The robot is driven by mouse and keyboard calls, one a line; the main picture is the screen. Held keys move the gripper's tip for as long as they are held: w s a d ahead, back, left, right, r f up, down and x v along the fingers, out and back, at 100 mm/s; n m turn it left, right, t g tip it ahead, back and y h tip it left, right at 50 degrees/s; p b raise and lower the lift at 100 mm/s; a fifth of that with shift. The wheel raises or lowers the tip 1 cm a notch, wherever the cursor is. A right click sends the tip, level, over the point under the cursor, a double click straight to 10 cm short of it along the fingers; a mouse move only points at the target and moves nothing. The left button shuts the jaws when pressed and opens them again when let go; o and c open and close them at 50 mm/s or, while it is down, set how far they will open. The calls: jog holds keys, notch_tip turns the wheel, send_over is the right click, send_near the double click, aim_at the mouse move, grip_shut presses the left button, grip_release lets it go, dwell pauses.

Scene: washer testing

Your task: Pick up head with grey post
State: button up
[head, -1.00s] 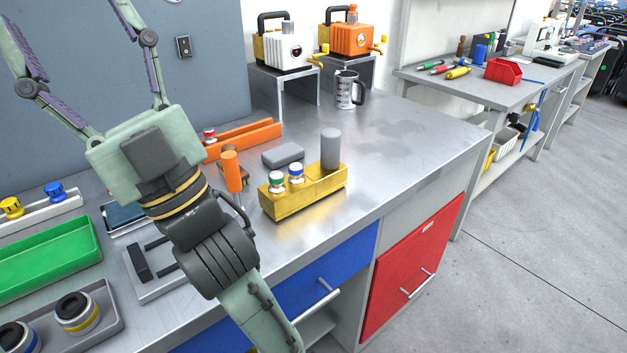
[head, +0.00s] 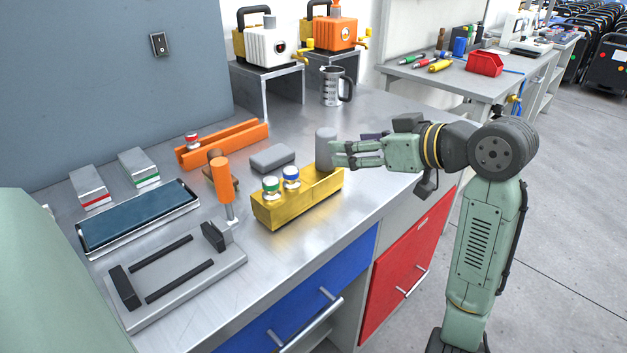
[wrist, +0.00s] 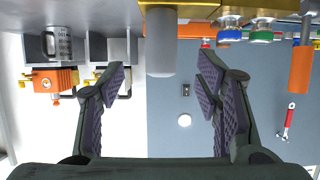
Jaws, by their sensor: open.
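The head with the grey post (head: 326,148) stands upright at the right end of the yellow block (head: 300,207). Its grey cylinder also shows in the wrist view (wrist: 161,42), at the top between my fingers. My gripper (head: 345,152) is at the right side of the post, lying about level, with its fingertips close to it. In the wrist view my gripper (wrist: 160,80) is open, one finger on each side of the post, with gaps visible. The post's lower part is partly hidden by the block in the head view.
Two heads with green (head: 271,187) and blue (head: 291,178) bands sit in the same block. An orange-handled tool (head: 222,180) stands left of it, and a grey box (head: 272,158) lies behind. A steel mug (head: 331,88) stands farther back. The bench behind the block is mostly clear.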

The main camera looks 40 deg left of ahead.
aim_at(326, 145)
jog(key=p+x, duration=0.2)
jog(key=x, duration=0.6)
jog(key=shift+a+f, duration=0.1)
jog(key=shift+a, duration=0.05)
grip_shut()
dwell(0.6)
dwell(0.5)
